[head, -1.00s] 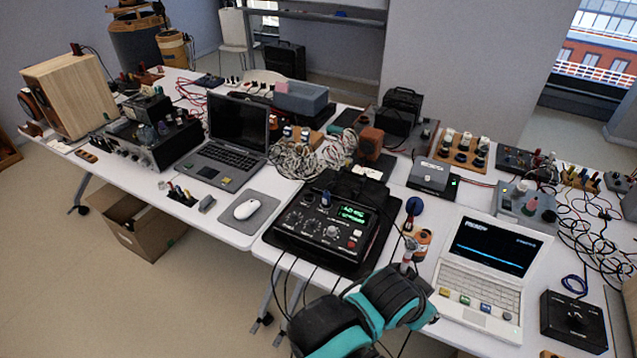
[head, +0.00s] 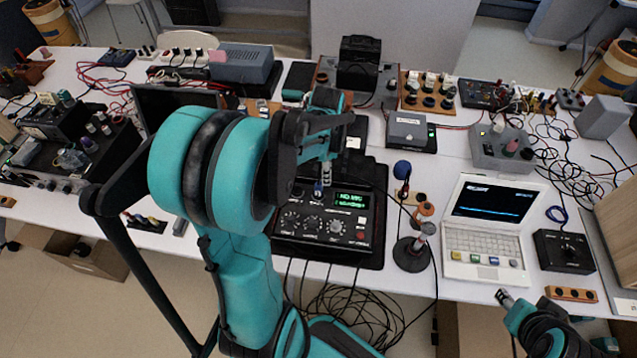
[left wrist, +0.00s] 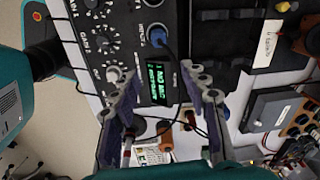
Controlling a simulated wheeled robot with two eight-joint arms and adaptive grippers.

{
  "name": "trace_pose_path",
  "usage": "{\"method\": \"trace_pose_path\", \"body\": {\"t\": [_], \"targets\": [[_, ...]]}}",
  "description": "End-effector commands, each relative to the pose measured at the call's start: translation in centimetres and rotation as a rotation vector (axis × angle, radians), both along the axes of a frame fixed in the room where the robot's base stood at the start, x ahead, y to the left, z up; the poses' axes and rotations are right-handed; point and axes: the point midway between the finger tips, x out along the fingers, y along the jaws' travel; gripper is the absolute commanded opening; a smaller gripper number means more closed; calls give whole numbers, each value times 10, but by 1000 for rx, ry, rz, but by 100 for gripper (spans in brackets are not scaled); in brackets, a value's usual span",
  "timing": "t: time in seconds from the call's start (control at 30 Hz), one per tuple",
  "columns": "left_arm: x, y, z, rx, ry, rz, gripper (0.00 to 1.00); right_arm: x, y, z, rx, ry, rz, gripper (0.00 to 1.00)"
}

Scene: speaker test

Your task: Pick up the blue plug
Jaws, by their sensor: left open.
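The blue plug (left wrist: 157,37) stands in the front panel of a black box (left wrist: 103,14) in the left wrist view, with a dark cable beside it. It also shows small in the head view (head: 319,189), just left of the green display. My left gripper (left wrist: 157,78) is open and empty, its two fingers apart over the panel, with the plug beyond the fingertips and roughly between them. In the head view my left gripper (head: 322,166) hangs over the box. My right gripper (head: 507,301) is at the lower right by the table's front edge; its jaws are unclear.
Right of the box (head: 372,259) stand a blue-headed microphone (head: 402,171) and a round black stand (head: 411,254). A white laptop (head: 484,241) and black knob box (head: 564,251) are farther right. Instruments and loose cables crowd the back. Cables hang below the front edge.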

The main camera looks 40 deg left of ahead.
Motion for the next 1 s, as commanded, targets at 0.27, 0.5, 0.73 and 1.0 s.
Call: {"method": "trace_pose_path", "body": {"t": [0.27,0.5,0.73,1.0], "targets": [[2,26,-25,-23,69,-128,45,0,0,6,0,0,0,40],[0,25,-55,-23,69,-131,45,0,0,-7,0,0,0,40],[-4,24,-89,-23,69,-130,45,0,0,-22,0,0,0,40],[-5,24,-96,-22,68,-130,45,0,0,-23,0,0,0,40]]}}
